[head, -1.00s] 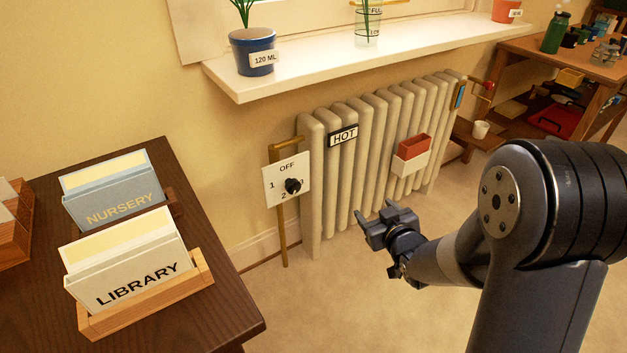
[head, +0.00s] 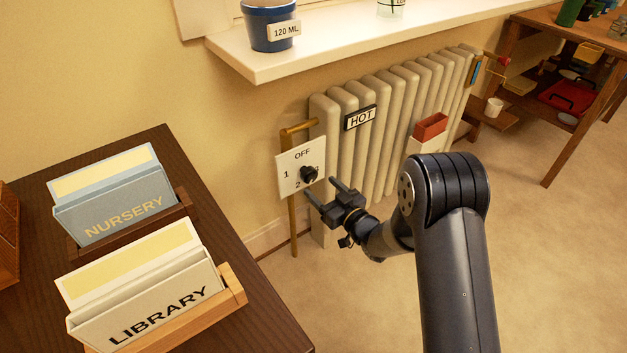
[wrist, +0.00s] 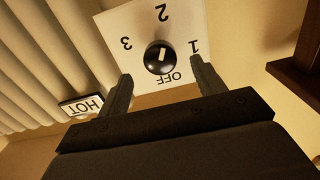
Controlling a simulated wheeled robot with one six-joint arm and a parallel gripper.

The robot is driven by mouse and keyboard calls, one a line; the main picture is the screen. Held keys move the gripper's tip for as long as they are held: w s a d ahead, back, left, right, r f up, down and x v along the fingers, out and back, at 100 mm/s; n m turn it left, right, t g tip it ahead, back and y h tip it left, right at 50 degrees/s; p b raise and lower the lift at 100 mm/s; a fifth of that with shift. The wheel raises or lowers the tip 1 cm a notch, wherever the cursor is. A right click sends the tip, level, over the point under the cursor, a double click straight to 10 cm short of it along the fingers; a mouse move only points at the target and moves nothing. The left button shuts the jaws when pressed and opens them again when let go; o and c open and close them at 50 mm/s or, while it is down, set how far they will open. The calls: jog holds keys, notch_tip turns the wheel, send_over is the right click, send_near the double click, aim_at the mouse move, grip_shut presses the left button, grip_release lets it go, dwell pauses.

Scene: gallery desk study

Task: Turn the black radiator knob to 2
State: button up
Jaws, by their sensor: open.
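The black radiator knob (head: 308,174) sits on a white dial plate (head: 286,177) marked OFF, 1, 2 and 3. In the wrist view the knob (wrist: 159,57) and plate (wrist: 143,22) appear upside down. A pale mark on the knob's face lies roughly along the OFF–2 line; I cannot tell which end points. My gripper (head: 323,190) is open, just in front of and slightly below the knob in the head view. In the wrist view its fingers (wrist: 161,72) stand to either side of the knob, apart from it.
The ribbed radiator (head: 385,140) with a HOT sign (head: 360,118) stands right of the plate. A brown desk (head: 240,275) with NURSERY and LIBRARY card boxes is at the left. The windowsill (head: 350,42) juts out above.

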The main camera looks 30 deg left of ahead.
aim_at(312, 179)
jog(key=shift+b+x, duration=0.45)
jog(key=shift+x, duration=2.2)
jog(key=shift+c, duration=0.5)
jog(key=c, duration=0.9)
jog(key=shift+f+b, duration=0.1)
jog(key=shift+b, duration=0.25)
